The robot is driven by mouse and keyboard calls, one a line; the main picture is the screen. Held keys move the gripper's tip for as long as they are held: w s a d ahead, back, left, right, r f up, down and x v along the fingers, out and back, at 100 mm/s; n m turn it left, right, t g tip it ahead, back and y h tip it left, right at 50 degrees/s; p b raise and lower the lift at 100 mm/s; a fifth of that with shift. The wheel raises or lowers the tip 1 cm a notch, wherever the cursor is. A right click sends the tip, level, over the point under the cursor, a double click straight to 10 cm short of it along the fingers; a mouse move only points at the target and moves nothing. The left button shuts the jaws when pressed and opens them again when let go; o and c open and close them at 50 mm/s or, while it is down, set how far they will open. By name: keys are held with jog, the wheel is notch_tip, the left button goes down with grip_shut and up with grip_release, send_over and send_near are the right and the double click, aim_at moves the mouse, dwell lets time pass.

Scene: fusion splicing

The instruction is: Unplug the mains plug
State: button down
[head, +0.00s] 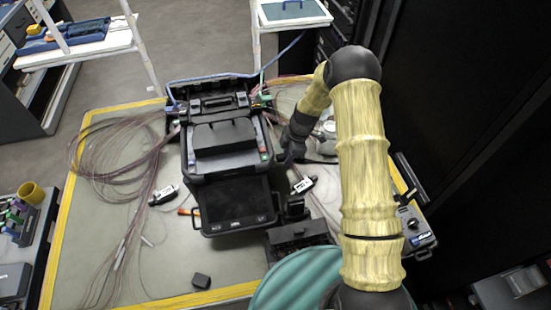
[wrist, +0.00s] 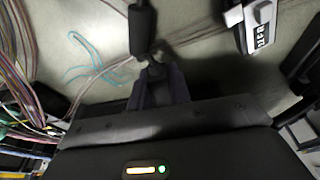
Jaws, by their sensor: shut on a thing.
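My gripper (head: 287,155) is low at the right side of the black fusion splicer (head: 225,140), beneath my arm. In the wrist view my gripper (wrist: 152,70) has its dark fingers closed together on a small dark piece. A black cylindrical piece (wrist: 143,28) with a narrow neck extends straight out from the fingertips; it looks like the mains plug or its cable end. The fingers hide most of what they grip. I cannot tell whether the plug is still seated in a socket.
Thin fibres (head: 120,150) lie in loops left of the splicer. A black-and-white labelled device (head: 303,185) lies near my gripper; a similar one shows in the wrist view (wrist: 258,22). A black box (head: 298,236) stands in front.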

aim_at(288, 172)
jog(key=shift+s+d, duration=0.25)
jog(key=shift+s, duration=0.55)
jog(key=shift+s+d, duration=0.2)
jog(key=shift+s, duration=0.6)
jog(key=shift+f+b, duration=0.8)
jog(key=shift+f, duration=0.05)
dwell(0.5)
jog(key=c, duration=1.2)
grip_release()
jog(key=shift+r, duration=0.15)
jog(key=b+v, duration=0.1)
jog(key=v, duration=1.6)
jog(key=shift+b, duration=0.35)
jog(key=shift+d, duration=0.1)
jog(key=shift+r, duration=0.1)
